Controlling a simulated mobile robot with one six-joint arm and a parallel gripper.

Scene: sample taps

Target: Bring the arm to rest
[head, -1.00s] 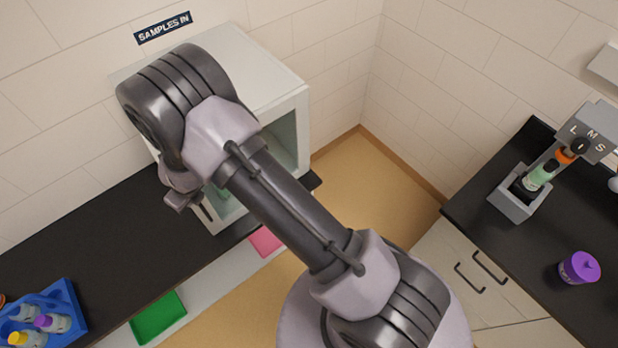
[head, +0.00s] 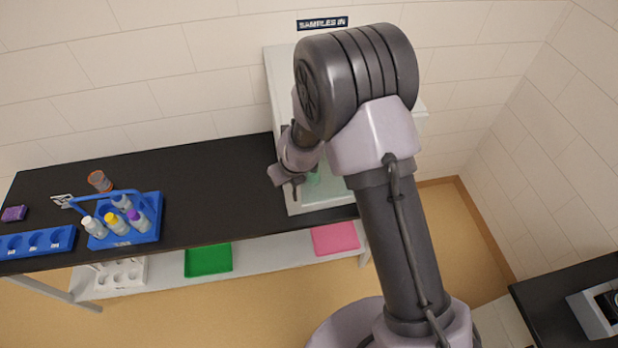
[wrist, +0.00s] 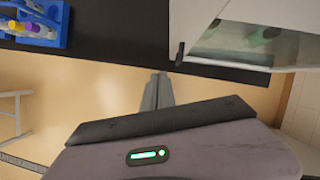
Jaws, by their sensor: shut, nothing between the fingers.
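My gripper (head: 291,188) shows in the head view in front of the left side of the white cabinet, below the bent arm. In the wrist view its fingers (wrist: 157,90) are together with nothing between them. They point toward the front edge of the black counter and touch nothing that I can see. My arm covers much of the cabinet in the head view.
The white cabinet (wrist: 240,15) under the "SAMPLES IN" sign (head: 322,23) stands close by my gripper. A blue carrier (head: 150,233) with several capped bottles stands on the black counter (head: 215,170). Green (head: 209,259) and pink (head: 336,238) trays lie on the lower shelf.

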